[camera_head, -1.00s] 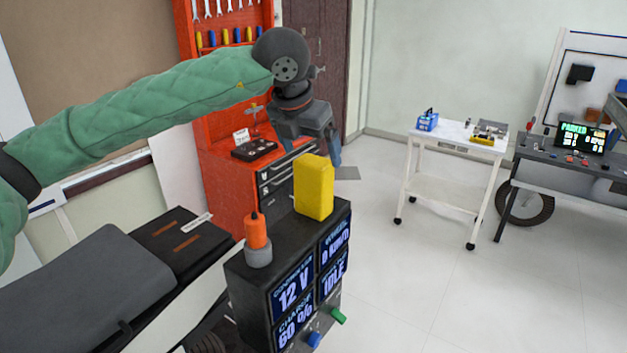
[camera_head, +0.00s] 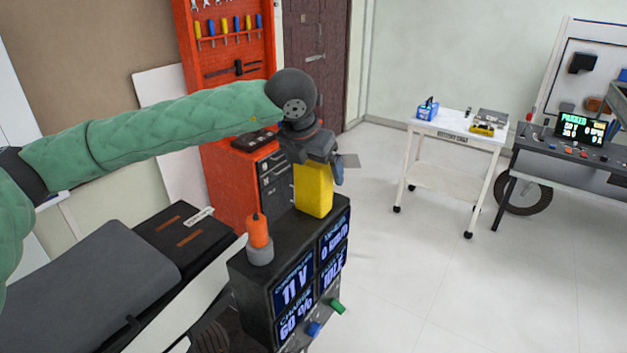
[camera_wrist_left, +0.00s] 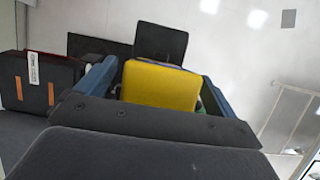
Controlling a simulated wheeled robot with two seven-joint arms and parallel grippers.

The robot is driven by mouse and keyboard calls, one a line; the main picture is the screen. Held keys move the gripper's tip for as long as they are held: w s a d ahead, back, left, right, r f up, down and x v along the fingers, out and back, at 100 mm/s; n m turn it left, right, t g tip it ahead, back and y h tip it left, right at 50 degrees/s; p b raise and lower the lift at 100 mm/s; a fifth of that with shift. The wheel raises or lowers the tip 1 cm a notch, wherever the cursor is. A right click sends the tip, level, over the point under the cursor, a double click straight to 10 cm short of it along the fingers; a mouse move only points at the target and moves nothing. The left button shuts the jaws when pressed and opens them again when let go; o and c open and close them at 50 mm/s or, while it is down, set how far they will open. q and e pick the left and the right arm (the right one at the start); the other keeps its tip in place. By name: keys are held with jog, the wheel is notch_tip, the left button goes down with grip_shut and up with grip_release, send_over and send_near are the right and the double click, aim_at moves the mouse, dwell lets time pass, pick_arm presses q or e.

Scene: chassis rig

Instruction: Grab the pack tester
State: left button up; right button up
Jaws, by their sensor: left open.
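The pack tester appears to be the yellow box (camera_head: 313,193), standing upright on top of the black console (camera_head: 268,282) with the lit displays. My left gripper (camera_head: 316,168) is open at the top of the yellow box, its blue fingers pointing down. In the left wrist view the yellow box (camera_wrist_left: 160,86) sits between the two open fingers of my left gripper (camera_wrist_left: 155,92). I cannot tell whether either finger touches it. The gripper hides the box's top in the head view. My right gripper is not in view.
An orange plug-like part in a grey holder (camera_head: 259,240) stands on the console, left of the box. A black case (camera_head: 185,240) lies further left. A red tool cabinet (camera_head: 232,185) is behind. A white cart (camera_head: 455,135) and a workbench stand right, past clear floor.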

pick_arm(q)
jog(key=shift+w+f, duration=0.1)
jog(key=shift+f, duration=0.15)
jog(key=c, duration=1.2)
jog(key=shift+r, duration=0.1)
